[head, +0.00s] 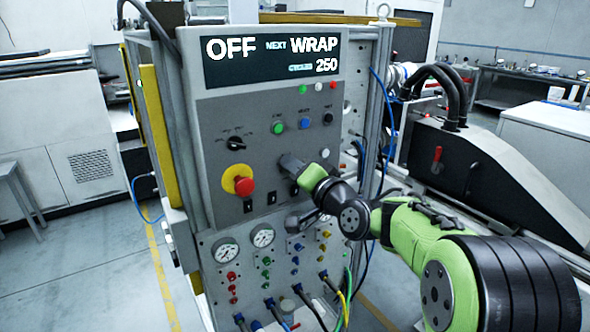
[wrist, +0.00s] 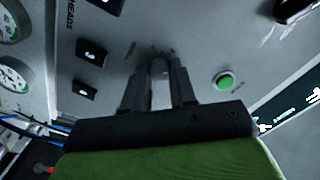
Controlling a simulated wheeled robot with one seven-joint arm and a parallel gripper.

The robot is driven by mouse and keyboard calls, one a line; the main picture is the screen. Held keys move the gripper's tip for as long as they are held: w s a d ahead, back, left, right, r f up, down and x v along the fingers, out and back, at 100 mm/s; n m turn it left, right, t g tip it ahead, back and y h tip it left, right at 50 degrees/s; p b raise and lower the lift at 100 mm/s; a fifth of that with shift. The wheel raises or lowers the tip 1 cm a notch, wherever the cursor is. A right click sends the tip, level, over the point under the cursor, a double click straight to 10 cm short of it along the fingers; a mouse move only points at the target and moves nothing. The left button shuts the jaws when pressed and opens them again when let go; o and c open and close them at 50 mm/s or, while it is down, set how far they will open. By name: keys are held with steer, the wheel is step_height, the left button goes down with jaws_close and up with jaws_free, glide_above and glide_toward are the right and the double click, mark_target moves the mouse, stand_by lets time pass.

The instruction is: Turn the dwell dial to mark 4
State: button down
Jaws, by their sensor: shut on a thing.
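My gripper (head: 291,166) is at the grey control panel (head: 215,122), right of the red emergency button. In the wrist view my gripper (wrist: 160,80) has its two dark fingers closed in on a small round dial (wrist: 160,66) on the panel face. Only a little of the dial shows between the fingertips; its pointer and the mark it points to cannot be read. Faint lettering lies around it. In the head view the gripper hides the dial. The display (head: 271,57) above reads OFF, NEXT WRAP, CYCLES 250.
A red emergency button on a yellow base (head: 241,184) and a black selector knob (head: 236,143) are left of my gripper. Green, blue and black buttons (head: 305,123) are above. Rocker switches (head: 248,206), gauges (head: 263,236) and hoses are below.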

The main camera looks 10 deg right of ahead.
steer(key=c, duration=0.9)
jaws_free()
steer(key=shift+s, duration=0.1)
steer(key=b+v, duration=0.1)
steer(key=v, duration=1.4)
steer(key=shift+s+b, duration=0.3)
steer(key=shift+b, duration=0.1)
steer(key=shift+d, duration=0.1)
steer(key=s+a+f+n+g+h+p, duration=0.2)
steer(key=s+a+f+n+g+p, duration=0.2)
steer(key=s+a+n+g+p, duration=0.35)
steer(key=s+d+f+g+h+p, duration=0.1)
steer(key=s+d+g+h+p, duration=0.1)
steer(key=s, duration=1.1)
steer(key=shift+d+f+m+g+h, duration=0.2)
steer(key=shift+f+m+g+h, duration=0.15)
steer(key=shift+g+h, duration=0.6)
